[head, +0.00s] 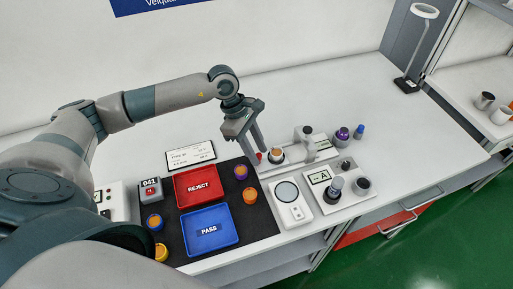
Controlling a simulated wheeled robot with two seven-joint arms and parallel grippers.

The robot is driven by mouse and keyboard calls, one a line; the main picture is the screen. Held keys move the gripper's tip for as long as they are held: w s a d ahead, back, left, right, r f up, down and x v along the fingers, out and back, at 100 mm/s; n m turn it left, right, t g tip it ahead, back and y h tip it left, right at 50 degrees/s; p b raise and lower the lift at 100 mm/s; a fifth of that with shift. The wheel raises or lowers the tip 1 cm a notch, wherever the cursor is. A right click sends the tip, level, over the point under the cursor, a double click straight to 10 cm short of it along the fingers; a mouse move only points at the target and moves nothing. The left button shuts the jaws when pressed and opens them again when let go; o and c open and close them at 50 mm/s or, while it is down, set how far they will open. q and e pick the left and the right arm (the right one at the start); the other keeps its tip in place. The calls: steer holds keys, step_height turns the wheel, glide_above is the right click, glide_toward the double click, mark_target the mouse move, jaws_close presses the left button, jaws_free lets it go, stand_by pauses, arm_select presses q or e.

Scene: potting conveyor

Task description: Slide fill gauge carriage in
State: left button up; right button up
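The fill gauge (304,157) is a long pale fixture on the table right of the dark mat. A small red knob (259,156) shows at the left end, next to the fingertips. My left gripper (257,155) points down over this end, its two fingers apart. I cannot tell whether they touch the knob, and the fingers partly hide the carriage end. My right gripper is not in view.
Red REJECT tray (186,202) and blue PASS tray (190,246) lie on the mat with several small pots around. A white scale (301,214) and a fixture marked A (329,203) stand in front of the gauge.

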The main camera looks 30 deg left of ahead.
arm_select(q)
jaws_close()
